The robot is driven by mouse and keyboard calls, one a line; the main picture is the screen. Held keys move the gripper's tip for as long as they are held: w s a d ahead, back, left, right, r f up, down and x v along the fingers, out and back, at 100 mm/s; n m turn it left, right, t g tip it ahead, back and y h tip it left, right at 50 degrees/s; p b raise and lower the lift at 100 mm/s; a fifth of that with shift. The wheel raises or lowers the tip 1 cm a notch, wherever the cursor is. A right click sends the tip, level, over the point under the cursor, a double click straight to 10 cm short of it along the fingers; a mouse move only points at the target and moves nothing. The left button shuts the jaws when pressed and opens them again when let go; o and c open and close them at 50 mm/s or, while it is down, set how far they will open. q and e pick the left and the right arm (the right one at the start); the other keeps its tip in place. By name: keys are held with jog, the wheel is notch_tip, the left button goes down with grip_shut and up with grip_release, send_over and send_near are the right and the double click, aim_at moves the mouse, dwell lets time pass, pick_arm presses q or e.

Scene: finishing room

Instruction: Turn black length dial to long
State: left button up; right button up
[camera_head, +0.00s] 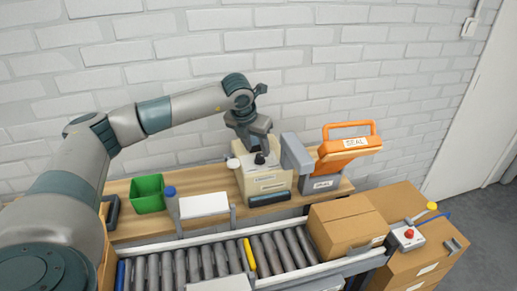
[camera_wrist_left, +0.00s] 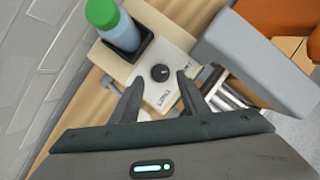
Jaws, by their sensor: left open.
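The black length dial (camera_wrist_left: 159,73) is a small round knob on the white top plate of a cream machine (camera_head: 267,183). In the left wrist view it lies just beyond and between the fingertips, not touching them. In the head view the dial (camera_head: 259,158) shows directly below my left gripper (camera_head: 255,148). My left gripper (camera_wrist_left: 160,82) is open and empty, its two dark fingers pointing down at the plate. Lettering (camera_wrist_left: 165,97) sits beside the dial, too small to read surely. Which setting the dial points to cannot be told. My right gripper is not in view.
A bottle with a green cap (camera_wrist_left: 115,25) stands in a black holder beside the dial. A grey block (camera_head: 296,153) stands close on the right, then an orange SEAL machine (camera_head: 347,148). A roller conveyor (camera_head: 200,262) with a cardboard box (camera_head: 346,228) runs in front. A green bin (camera_head: 147,193) is left.

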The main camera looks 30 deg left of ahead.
aim_at(259, 155)
pick_arm(q)
jog(key=shift+p+x, duration=0.4)
jog(key=shift+x, duration=1.5)
grip_shut()
